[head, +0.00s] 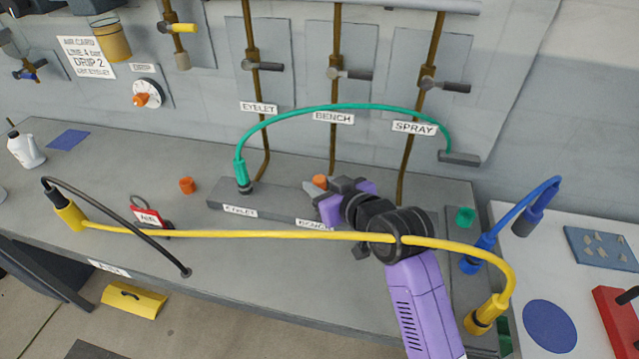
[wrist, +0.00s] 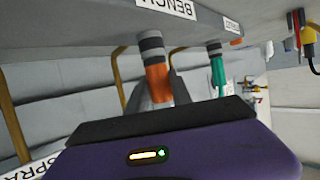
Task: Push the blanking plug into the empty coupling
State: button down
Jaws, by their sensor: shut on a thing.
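The orange blanking plug (head: 320,181) is in my gripper (head: 322,193), at the bench position of the grey manifold block (head: 275,214). The wrist view, which is upside down, shows the plug (wrist: 158,82) between the grey fingers of my gripper (wrist: 156,98). Its end meets a dark, grey-banded coupling (wrist: 151,45) next to the BENCH label. They look in line and touching; I cannot tell how deep the plug sits. In the head view my gripper hides this coupling. The neighbouring eyelet coupling (head: 245,187) holds the green hose (head: 340,107).
The green hose arches behind my gripper. A yellow hose (head: 250,235) crosses the bench and passes over my wrist. A second orange cap (head: 187,185) stands on the bench. A red tag (head: 146,216) lies left of the manifold. Blue hose (head: 520,205) ends are at right.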

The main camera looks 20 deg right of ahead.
jog(key=c, duration=1.1)
grip_release()
jog(key=shift+o, duration=0.2)
jog(key=shift+r+p, duration=2.35)
jog(key=shift+r, duration=0.2)
